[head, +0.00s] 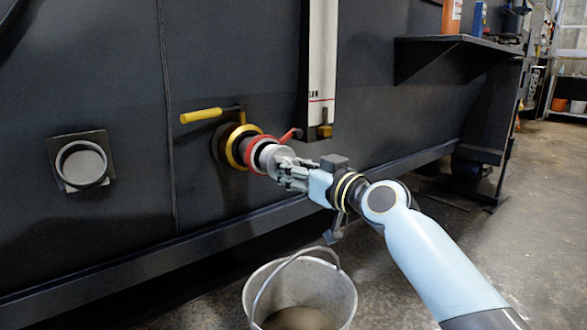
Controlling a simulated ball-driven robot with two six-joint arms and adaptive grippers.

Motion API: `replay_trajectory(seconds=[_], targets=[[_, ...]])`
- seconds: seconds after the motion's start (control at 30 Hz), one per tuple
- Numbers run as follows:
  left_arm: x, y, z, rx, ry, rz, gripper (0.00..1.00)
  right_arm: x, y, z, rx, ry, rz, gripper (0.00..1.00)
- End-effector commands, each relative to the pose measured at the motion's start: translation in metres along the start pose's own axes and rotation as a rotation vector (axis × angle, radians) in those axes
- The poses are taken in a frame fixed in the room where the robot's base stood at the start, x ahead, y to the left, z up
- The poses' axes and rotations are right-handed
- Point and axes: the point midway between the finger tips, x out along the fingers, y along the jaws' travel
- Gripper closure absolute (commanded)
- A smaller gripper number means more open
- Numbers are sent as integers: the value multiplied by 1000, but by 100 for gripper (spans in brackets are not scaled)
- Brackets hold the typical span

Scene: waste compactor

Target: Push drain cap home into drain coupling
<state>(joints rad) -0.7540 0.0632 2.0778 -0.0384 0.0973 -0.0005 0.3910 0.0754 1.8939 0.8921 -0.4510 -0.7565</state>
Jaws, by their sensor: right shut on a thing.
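The drain coupling (230,146) sticks out of the dark compactor wall and has a yellow ring. A yellow-handled lever (201,115) sits just above it. The drain cap (272,159) is a grey cylinder with a red ring, in front of the coupling and in line with it. I cannot tell whether the cap touches the coupling or how deep it sits. My right gripper (283,167) is shut on the cap's near end, and its fingers partly hide that end. My left gripper is not in view.
A metal bucket (300,293) with a raised handle stands on the floor below the gripper. A round grey port (82,164) is on the wall at left. A white vertical gauge (322,52) hangs above. A shelf (455,42) juts out at upper right.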

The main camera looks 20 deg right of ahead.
Motion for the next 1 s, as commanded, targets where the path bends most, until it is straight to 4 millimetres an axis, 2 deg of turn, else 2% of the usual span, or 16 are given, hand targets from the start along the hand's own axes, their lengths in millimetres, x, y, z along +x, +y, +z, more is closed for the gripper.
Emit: replay_trajectory(seconds=[0.47,1.0], targets=[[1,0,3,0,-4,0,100,1,0,-1,0,2,0,100],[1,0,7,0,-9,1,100,11,0,0,0,2,1,100]])
